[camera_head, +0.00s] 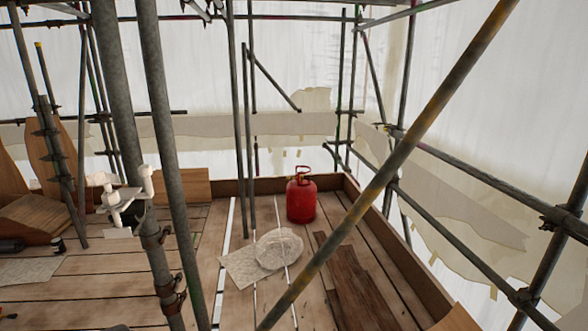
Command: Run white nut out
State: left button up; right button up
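A white fitting (122,200) with upright knobbed ends shows at the left, beside a thick grey scaffold pole (152,170). It is small in the view. I cannot make out a separate white nut on it, nor whether the fitting touches the pole. Neither of my grippers can be seen in the head view.
Grey scaffold poles cross the view, one diagonally in front (400,160). A red gas cylinder (301,200) stands on the plank deck (95,280). Dark boards (355,290) lie at right. Wooden panels lean at left.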

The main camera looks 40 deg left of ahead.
aim_at(112, 200)
jog(key=u, duration=2.45)
